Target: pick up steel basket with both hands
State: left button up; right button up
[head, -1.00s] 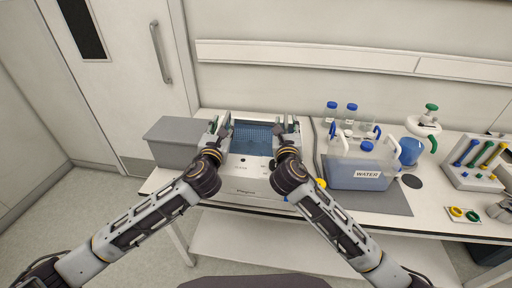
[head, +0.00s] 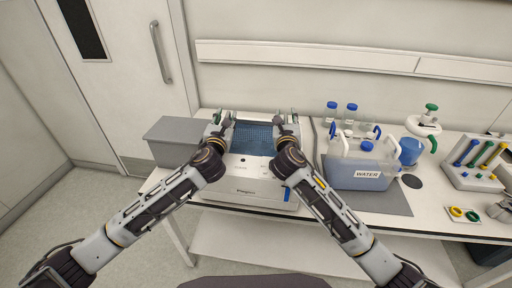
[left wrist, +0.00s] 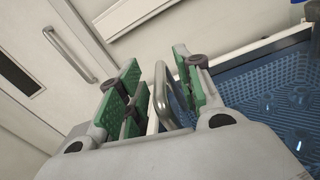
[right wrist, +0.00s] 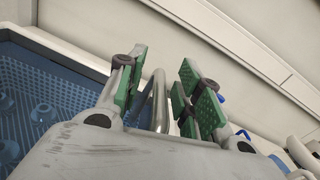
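The steel basket (head: 252,136) appears as a blue-tinted mesh inside the white bath unit. Its perforated floor also shows in the left wrist view (left wrist: 270,92) and in the right wrist view (right wrist: 45,88). My left gripper (head: 219,119) is at its left side; in the left wrist view the green-padded fingers (left wrist: 158,88) stand apart on either side of a metal handle (left wrist: 163,98). My right gripper (head: 287,119) is at its right side; in the right wrist view its green-padded fingers (right wrist: 162,85) stand apart around the other handle (right wrist: 158,102). Both grippers are open. Finger contact with the handles cannot be told.
The white bath unit (head: 250,190) stands on the table. A grey box (head: 172,140) is to its left. A container labelled WATER (head: 358,174) stands on a dark mat to the right, with blue-capped bottles (head: 351,111) behind. The wall is close behind the table.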

pick_arm(q)
grip_shut()
pick_arm(e)
grip_shut()
